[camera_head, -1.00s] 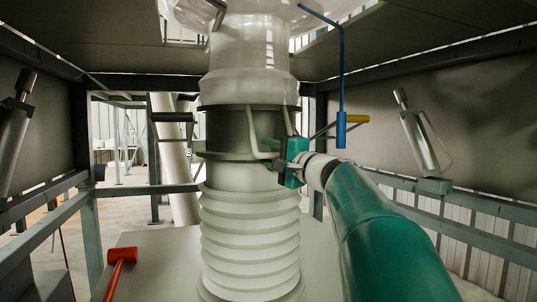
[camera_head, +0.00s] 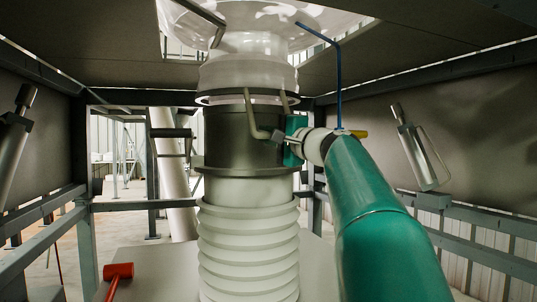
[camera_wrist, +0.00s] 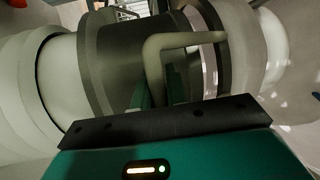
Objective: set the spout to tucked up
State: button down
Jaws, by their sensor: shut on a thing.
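The spout (camera_head: 247,72) hangs as a pale translucent sleeve under the clear bag bottom (camera_head: 262,20), ending in a dark-edged ring just above the dark collar (camera_head: 240,142). A beige bent handle (camera_head: 250,110) reaches down from that ring, in front of the collar. My gripper (camera_head: 284,137) is shut on the handle's lower bar, at the collar's right side. In the wrist view the handle (camera_wrist: 155,50) arches between the collar (camera_wrist: 110,60) and my gripper (camera_wrist: 155,98). The fingertips' contact is partly hidden there.
Pale ribbed bellows (camera_head: 248,248) stand below the collar. A blue bent rod (camera_head: 339,80) hangs close above my wrist, with a yellow piece (camera_head: 358,133) beside it. A red mallet (camera_head: 118,272) lies at lower left. Grey frame rails (camera_head: 470,224) and a silver cylinder (camera_head: 415,147) stand at right.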

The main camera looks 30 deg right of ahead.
jog(key=shift+r, duration=0.5)
jog(key=c, duration=1.4)
grip_release()
jog(key=shift+f, duration=0.1)
jog(key=v, duration=1.4)
jog(key=shift+w, duration=0.1)
